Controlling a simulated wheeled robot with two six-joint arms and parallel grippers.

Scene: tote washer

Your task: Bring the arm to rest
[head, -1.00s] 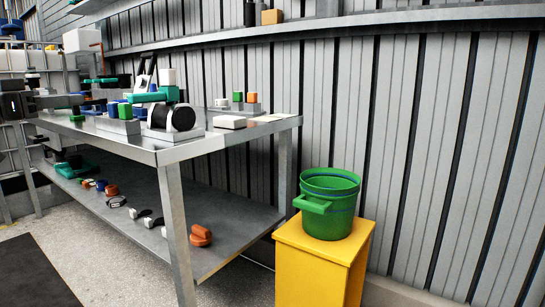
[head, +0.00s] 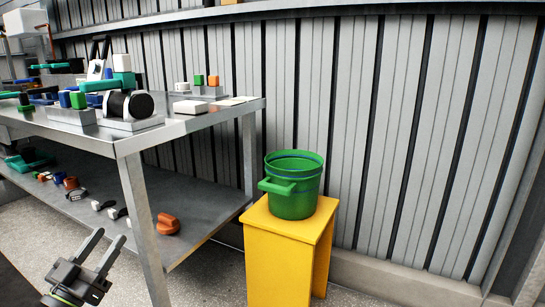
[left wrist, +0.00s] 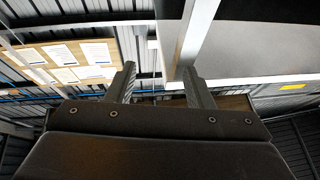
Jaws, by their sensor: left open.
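My left gripper (head: 103,252) shows at the lower left of the head view, in front of the metal table's near leg. Its two grey fingers point up and are spread apart, with nothing between them. In the left wrist view the same two fingers (left wrist: 157,88) stand apart and empty, with roof beams and a board with papers beyond them. My right gripper is in neither view.
A metal table (head: 190,125) with a lower shelf (head: 190,215) stands at the left, bearing several parts. A green bucket (head: 292,195) stands on a yellow stand (head: 285,245) right of it. Bare floor (head: 215,285) shows between table and stand.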

